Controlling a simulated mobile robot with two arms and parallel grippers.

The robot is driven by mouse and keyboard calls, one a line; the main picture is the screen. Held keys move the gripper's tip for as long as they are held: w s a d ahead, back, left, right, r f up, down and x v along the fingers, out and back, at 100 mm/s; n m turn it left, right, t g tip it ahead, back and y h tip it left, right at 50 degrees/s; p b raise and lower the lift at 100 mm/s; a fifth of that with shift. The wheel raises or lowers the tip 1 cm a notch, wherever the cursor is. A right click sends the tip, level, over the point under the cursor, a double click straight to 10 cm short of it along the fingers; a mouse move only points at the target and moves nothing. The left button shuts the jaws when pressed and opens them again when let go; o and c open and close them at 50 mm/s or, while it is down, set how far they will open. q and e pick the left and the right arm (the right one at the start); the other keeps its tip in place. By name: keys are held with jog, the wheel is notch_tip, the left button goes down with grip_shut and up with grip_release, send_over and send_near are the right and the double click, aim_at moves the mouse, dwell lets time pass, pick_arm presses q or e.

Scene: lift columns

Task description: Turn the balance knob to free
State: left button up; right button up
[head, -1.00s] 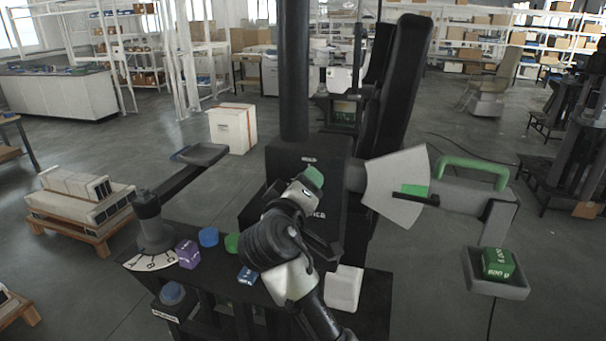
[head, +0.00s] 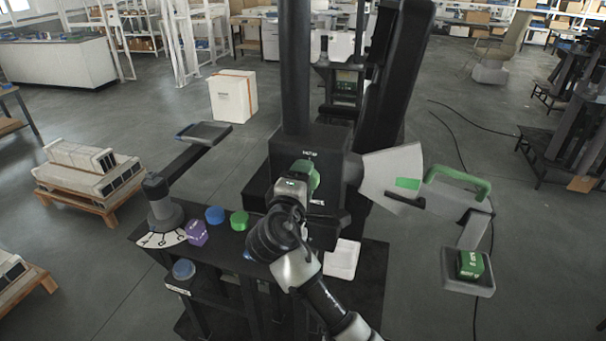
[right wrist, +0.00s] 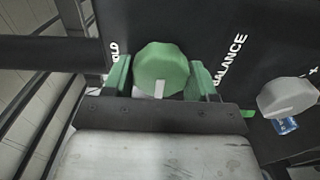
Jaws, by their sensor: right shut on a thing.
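The green balance knob (right wrist: 162,68) is on the front of a black housing (head: 330,150). In the right wrist view its white mark points toward my gripper's palm. Lettering ending in "OLD" (right wrist: 115,54) is left of the knob and "BALANCE" (right wrist: 229,60) is right of it. My right gripper (right wrist: 162,78) has its green-padded fingers on both sides of the knob and is shut on it. In the head view my right gripper (head: 303,180) reaches the housing and largely hides the lettering. My left gripper is not in view.
A grey sector plate (head: 385,175) with a green patch and a green handle (head: 460,180) are right of the housing. A tray (head: 468,286) there holds a green block (head: 470,264). Left are a lever arm (head: 182,162), a purple block (head: 196,232) and blue and green discs. A grey knob (right wrist: 288,97) is nearby.

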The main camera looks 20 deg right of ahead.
dwell(0.3)
jog(key=o, duration=0.9)
jog(key=p+v, duration=0.1)
jog(key=v, duration=1)
jog(key=shift+w, duration=0.1)
